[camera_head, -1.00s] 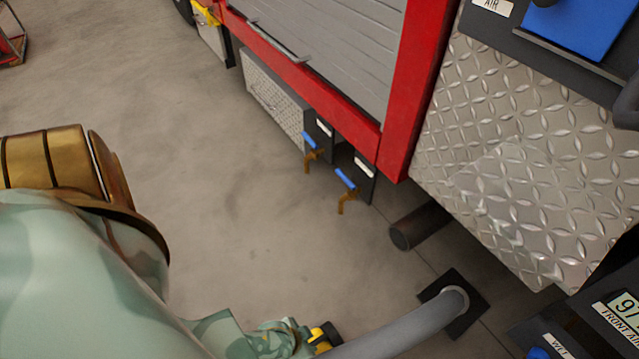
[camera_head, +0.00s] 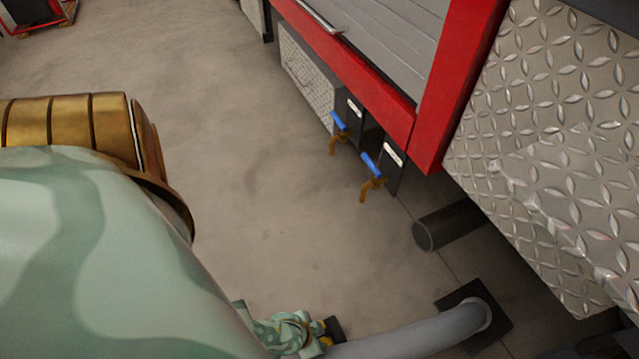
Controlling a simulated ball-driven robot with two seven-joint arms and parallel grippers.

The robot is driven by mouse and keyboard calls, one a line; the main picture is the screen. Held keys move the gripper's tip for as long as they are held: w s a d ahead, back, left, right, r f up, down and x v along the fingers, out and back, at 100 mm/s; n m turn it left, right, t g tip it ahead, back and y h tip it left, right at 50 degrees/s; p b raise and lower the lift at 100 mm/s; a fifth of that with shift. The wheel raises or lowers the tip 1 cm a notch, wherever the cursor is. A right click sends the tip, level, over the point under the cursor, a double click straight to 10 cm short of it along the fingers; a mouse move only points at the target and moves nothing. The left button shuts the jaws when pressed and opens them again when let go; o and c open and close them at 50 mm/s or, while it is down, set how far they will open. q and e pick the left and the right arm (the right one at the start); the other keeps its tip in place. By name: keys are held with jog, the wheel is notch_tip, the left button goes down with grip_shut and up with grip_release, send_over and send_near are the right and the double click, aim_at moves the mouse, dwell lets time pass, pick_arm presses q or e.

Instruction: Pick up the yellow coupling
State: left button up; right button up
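No yellow coupling can be made out clearly. My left arm, camouflage green with a gold band, fills the left side. At the bottom, what looks like my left gripper (camera_head: 328,332) shows as a small camouflage part with yellow and black bits. It lies at the visible end of a thick grey hose (camera_head: 420,332); whether it touches or holds the hose is hidden. A small yellow bit there is too small to identify. The gripper's fingers cannot be read as open or shut. My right gripper is not in view.
A red truck (camera_head: 428,150) with diamond-plate panels (camera_head: 560,150) fills the right. Two blue-handled brass valves (camera_head: 371,172) and a dark pipe (camera_head: 440,228) stick out low on it. The hose meets a black square plate (camera_head: 503,327). The concrete floor (camera_head: 220,110) is clear.

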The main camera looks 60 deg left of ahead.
pick_arm(q)
grip_shut()
dwell(1.4)
